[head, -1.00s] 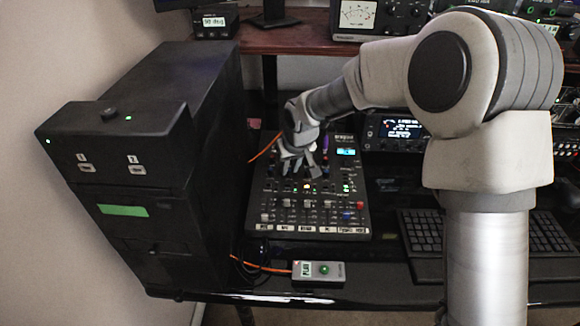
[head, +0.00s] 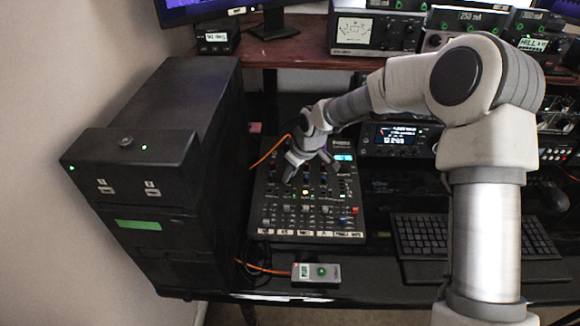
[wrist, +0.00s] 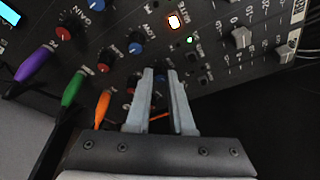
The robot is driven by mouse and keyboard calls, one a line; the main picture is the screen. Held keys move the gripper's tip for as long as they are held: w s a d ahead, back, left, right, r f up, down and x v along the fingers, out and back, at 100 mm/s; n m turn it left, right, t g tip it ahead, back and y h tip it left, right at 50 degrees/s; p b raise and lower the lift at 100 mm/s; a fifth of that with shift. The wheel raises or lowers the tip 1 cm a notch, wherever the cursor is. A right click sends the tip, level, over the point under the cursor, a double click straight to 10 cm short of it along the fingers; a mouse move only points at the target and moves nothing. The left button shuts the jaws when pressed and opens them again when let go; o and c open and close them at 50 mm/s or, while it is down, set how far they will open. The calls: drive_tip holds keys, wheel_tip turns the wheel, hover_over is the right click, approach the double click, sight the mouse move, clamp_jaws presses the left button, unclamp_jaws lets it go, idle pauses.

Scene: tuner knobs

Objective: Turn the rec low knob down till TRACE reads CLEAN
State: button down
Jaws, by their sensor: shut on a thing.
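The black mixer (head: 262,212) lies on the desk, with rows of small knobs and sliders. My gripper (wrist: 160,72) is over its knob area, pointing down at the panel; the head view shows it near the mixer's upper left. In the wrist view its two fingers are a small gap apart, closed on a small knob that they mostly hide. I cannot read which label that knob has. Blue-capped knobs (wrist: 136,48) and red-capped knobs (wrist: 103,67) stand beside the fingers. I cannot make out a TRACE readout; the mixer's cyan screen (head: 344,158) is too small to read.
Purple (wrist: 38,62), green (wrist: 72,90) and orange plugs (wrist: 102,108) stick up close to my fingers. A lit button (wrist: 174,21) and white sliders (wrist: 242,37) are beyond. A grey button box (head: 317,272) lies in front, a black tower (head: 205,95) left, a keyboard (head: 425,235) right.

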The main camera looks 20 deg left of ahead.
drive_tip(key=shift+n+g+p, duration=0.3)
drive_tip(key=shift+n+p, duration=0.3)
drive_tip(key=shift+n, duration=0.4)
drive_tip(key=c, duration=0.8)
unclamp_jaws()
drive_tip(key=shift+r, duration=0.1)
drive_tip(key=p+v, duration=0.2)
drive_tip(key=v, duration=1.5)
drive_tip(key=shift+d+p, duration=0.2)
drive_tip(key=shift+p, duration=0.15)
drive_tip(key=shift+r, duration=0.1)
